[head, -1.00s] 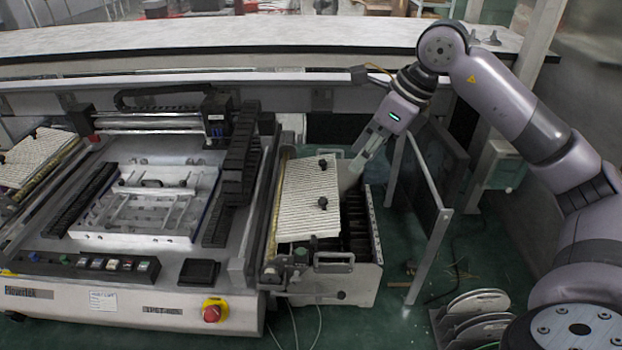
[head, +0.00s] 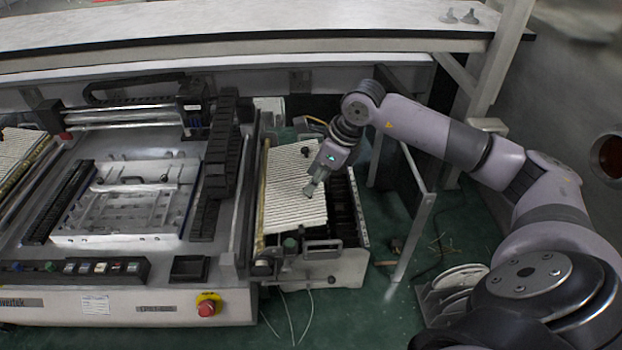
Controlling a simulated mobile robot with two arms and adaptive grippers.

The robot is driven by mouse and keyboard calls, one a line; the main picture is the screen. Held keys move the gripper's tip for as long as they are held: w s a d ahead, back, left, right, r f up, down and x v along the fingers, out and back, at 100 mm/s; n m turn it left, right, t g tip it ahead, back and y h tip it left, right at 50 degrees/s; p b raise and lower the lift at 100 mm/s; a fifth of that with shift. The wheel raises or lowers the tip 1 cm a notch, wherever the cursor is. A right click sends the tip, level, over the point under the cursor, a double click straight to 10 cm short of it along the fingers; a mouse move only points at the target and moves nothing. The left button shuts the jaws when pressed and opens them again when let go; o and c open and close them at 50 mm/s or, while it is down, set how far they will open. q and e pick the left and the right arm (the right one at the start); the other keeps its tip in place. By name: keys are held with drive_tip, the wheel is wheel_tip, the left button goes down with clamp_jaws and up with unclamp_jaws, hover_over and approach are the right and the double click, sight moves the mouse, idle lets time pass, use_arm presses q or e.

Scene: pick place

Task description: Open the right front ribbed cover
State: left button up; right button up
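The right ribbed cover (head: 282,208) is a pale striped panel lying over the feeder unit on the right side of the machine. A black knob (head: 305,152) shows near its far end. My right gripper (head: 309,191) points down at the front half of the cover, near its right edge. Its fingertips are at or just above the cover and hide the spot where the front knob sits. I cannot tell whether the fingers are shut on that knob. My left gripper is not in view.
Another ribbed cover (head: 16,150) lies at the far left. A metal frame (head: 415,235) stands right of the feeder, with round reels (head: 455,285) on the floor. A red stop button (head: 207,308) is on the machine front. A long white bench (head: 250,30) runs behind.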

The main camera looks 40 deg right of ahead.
sight(294, 203)
drive_tip(key=shift+x, duration=1.05)
drive_tip(key=shift+w+f, duration=0.1)
drive_tip(key=shift+f, duration=0.35)
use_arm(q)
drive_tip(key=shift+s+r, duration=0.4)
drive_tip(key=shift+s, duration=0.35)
use_arm(e)
clamp_jaws()
